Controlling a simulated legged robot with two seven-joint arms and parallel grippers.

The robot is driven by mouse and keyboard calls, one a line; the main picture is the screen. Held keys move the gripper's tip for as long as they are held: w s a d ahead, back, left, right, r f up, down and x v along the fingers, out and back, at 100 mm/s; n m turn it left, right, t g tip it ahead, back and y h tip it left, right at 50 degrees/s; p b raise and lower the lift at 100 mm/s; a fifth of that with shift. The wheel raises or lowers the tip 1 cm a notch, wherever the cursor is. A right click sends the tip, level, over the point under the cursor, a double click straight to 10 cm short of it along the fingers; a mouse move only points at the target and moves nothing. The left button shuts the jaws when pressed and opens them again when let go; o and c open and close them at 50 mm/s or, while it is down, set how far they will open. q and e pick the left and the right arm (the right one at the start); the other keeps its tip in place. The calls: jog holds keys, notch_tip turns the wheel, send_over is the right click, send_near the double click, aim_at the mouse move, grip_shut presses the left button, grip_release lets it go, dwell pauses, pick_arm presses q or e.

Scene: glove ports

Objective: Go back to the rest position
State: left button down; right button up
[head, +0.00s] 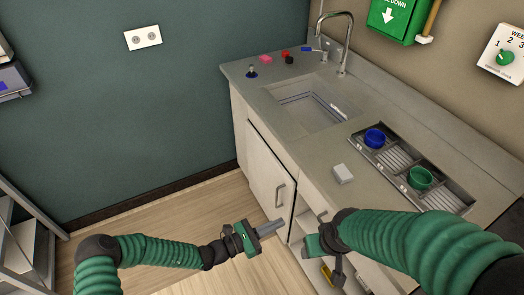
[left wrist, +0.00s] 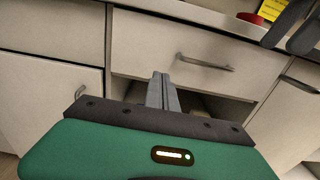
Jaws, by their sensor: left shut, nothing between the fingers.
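My left gripper (head: 272,229) is in front of the counter's cabinets in the head view, near the lower edge of a white cabinet door (head: 268,172). Its grey fingers are together with nothing between them, as the left wrist view (left wrist: 163,92) also shows. My right arm comes in from the right over the counter front. Its green and black gripper end (head: 318,246) hangs low beside the cabinets, right of my left gripper. Its fingers are too unclear to tell open from shut.
The counter (head: 330,150) holds a sink (head: 312,105), a white block (head: 343,174), and a grey tray (head: 455,190) with a blue cup (head: 375,138) and a green cup (head: 421,178). A drawer front (left wrist: 205,55) is above an open recess. A rack (head: 22,235) stands left; floor between is clear.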

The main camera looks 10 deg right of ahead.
pick_arm(q)
jog(key=s+a+r+m+g+y+p, duration=0.2)
jog(key=s+a+m+g+y, duration=0.7)
jog(key=s+a+m, duration=0.45)
jog(key=a+r+m+t+y+p, duration=0.1)
jog(key=a+r+m+t+y, duration=0.2)
jog(key=a+r, duration=0.3)
jog(key=s+a+r+m+t+y+p, duration=0.1)
jog(key=a+r+m+y, duration=0.4)
jog(key=a, duration=0.7)
notch_tip(320, 180, up, 3)
jog(key=shift+f+t, duration=0.2)
jog(key=shift+t, duration=0.7)
jog(key=shift+s+d, duration=0.1)
